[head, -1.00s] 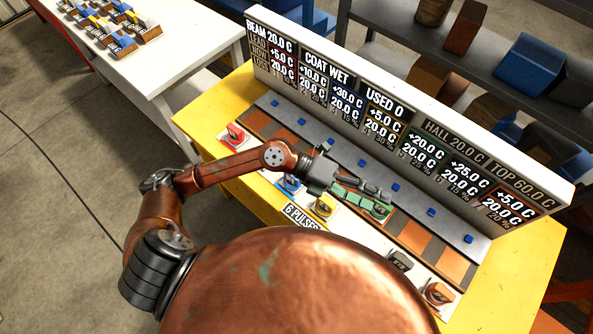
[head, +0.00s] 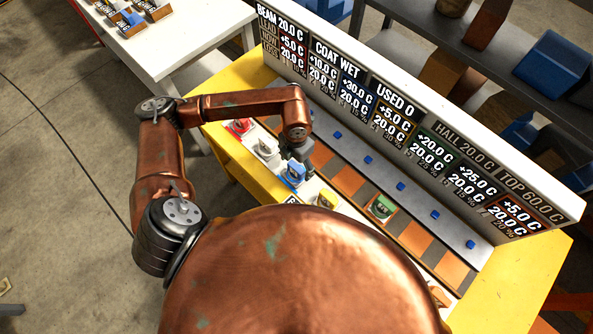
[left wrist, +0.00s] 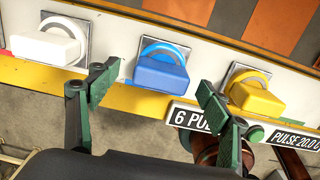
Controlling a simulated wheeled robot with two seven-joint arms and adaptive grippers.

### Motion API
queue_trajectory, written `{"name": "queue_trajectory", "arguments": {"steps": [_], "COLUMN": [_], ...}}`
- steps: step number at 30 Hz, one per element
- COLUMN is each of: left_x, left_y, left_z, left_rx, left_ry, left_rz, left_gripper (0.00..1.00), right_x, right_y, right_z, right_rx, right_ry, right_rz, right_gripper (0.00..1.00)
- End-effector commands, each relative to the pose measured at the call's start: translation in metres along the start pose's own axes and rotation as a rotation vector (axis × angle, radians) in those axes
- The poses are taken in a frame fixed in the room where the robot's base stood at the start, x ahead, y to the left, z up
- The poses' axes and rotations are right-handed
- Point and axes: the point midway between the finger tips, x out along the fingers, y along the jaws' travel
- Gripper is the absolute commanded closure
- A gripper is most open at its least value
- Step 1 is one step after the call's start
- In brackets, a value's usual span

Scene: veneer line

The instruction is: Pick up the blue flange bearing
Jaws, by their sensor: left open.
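The blue flange bearing (head: 292,174) sits on the white front strip of the yellow bench, between a white piece and a yellow piece. In the left wrist view the blue bearing (left wrist: 161,73) shows a block body with a rounded collar behind it, on a grey square plate. My left gripper (left wrist: 156,92) is open and empty, its green-padded fingers apart on either side of the blue bearing in the picture. In the head view the left gripper (head: 300,153) points down above the blue bearing and partly covers it. My right gripper is not in view.
A white piece (left wrist: 50,42) and a yellow piece (left wrist: 255,94) flank the blue bearing. A red piece (head: 239,127) stands farther left. A green piece (head: 382,207) sits on the tiled strip. A tall display board (head: 420,125) closes the bench's back.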

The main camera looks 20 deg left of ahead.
Motion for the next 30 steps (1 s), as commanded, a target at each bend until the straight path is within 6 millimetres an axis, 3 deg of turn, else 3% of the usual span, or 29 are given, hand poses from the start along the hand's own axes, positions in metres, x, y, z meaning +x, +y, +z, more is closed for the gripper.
{"name": "queue_trajectory", "arguments": {"steps": [6,14,30], "left_x": [0.026,0.029,0.029], "left_y": [-0.002,-0.002,-0.002], "left_z": [-0.001,0.0,-0.001], "left_rx": [0.001,0.002,0.002], "left_ry": [0.002,0.0,0.001], "left_rz": [-0.002,-0.002,-0.002], "left_gripper": [0.28,0.28,0.65], "right_x": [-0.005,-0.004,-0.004], "right_y": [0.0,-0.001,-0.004], "right_z": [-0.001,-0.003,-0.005], "right_rx": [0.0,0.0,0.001], "right_ry": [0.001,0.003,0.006], "right_rz": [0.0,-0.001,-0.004], "right_gripper": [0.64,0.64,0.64]}}
